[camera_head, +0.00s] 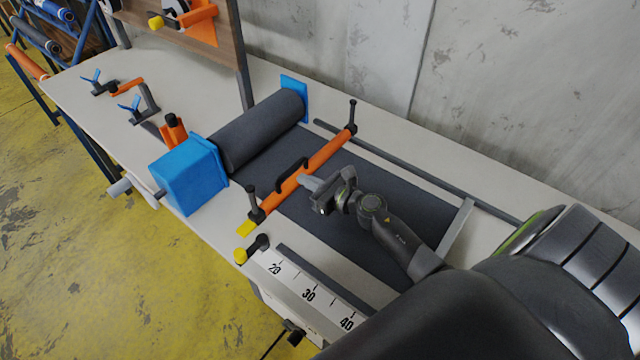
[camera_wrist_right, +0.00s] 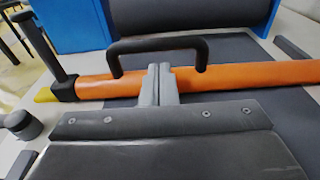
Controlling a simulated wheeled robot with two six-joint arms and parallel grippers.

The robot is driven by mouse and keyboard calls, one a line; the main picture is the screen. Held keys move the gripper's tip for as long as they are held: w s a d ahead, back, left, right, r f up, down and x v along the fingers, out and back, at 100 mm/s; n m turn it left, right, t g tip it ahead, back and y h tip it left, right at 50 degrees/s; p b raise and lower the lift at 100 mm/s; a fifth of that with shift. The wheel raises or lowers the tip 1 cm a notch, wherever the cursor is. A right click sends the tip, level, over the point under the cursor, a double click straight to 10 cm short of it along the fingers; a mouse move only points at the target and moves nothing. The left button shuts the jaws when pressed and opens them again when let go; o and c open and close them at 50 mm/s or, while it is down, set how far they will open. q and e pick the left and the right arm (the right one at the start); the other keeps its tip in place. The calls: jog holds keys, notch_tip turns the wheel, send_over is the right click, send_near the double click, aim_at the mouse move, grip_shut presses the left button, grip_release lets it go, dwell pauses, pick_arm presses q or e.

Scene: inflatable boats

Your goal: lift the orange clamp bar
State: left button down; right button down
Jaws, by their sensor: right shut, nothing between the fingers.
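The orange clamp bar (camera_head: 328,151) lies across the dark sheet on the bench, with a black handle (camera_head: 290,172) on it and an upright black knob post near each end. It also shows in the right wrist view (camera_wrist_right: 255,76), with its black handle (camera_wrist_right: 158,44) arching above it. My right gripper (camera_head: 306,182) is shut and empty, its fingertips beside the bar near the handle. In the right wrist view the closed fingertips (camera_wrist_right: 160,72) overlap the bar below the handle; I cannot tell whether they touch. My left gripper is not in view.
A dark roll (camera_head: 262,130) sits behind the bar, with a blue block (camera_head: 188,180) at its left end. A ruler strip (camera_head: 310,296) runs along the front edge. A grey wall (camera_head: 530,90) stands behind.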

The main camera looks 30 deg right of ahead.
jog(key=shift+x, duration=1.45)
notch_tip(320, 180, up, 8)
jog(key=p, duration=0.7)
jog(key=shift+f, duration=0.15)
